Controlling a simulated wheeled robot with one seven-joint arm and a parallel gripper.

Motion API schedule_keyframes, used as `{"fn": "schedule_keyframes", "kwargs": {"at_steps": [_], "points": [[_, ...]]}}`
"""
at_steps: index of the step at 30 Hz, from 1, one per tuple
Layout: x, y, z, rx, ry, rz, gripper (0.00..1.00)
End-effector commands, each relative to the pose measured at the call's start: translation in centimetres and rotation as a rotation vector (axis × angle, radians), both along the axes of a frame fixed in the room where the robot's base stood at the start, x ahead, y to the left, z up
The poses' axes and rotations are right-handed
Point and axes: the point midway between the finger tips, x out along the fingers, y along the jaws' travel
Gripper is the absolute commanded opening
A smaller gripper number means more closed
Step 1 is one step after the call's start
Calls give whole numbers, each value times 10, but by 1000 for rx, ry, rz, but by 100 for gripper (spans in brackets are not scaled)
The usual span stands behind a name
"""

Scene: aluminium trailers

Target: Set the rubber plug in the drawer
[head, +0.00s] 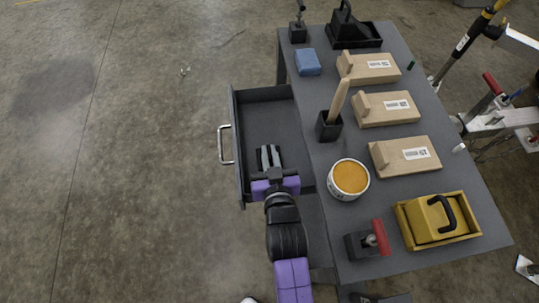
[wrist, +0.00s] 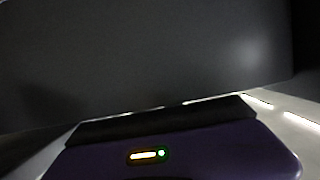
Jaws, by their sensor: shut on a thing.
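The drawer (head: 239,140) is pulled out from the left side of the grey workbench, with its metal handle (head: 225,145) facing left. My gripper (head: 269,156) is over the near part of the drawer, inside its outline. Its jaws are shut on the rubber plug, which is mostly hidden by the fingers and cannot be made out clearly. The wrist view shows only a dark grey surface (wrist: 150,60) and my purple gripper housing; the plug does not show there. I cannot tell whether the plug touches the drawer floor.
On the workbench (head: 405,225) stand an open tin of orange contents (head: 350,178), a wooden handle in a black holder (head: 328,128), a blue block (head: 308,62), wooden blocks with labels (head: 404,155), a yellow box (head: 435,222) and a red-handled clamp (head: 370,243). The drawer's far part looks empty.

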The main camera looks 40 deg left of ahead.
Motion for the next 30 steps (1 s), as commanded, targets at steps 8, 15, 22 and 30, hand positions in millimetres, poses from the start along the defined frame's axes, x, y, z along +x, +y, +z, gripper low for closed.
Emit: {"fn": "schedule_keyframes", "kwargs": {"at_steps": [8, 15, 22, 30], "points": [[0, 0, -7, 2, -2, 0, 0], [0, 0, -14, 1, -1, 0, 0], [-1, -1, -23, -4, 3, 0, 0], [-2, -2, -29, -13, 10, 0, 32]]}}
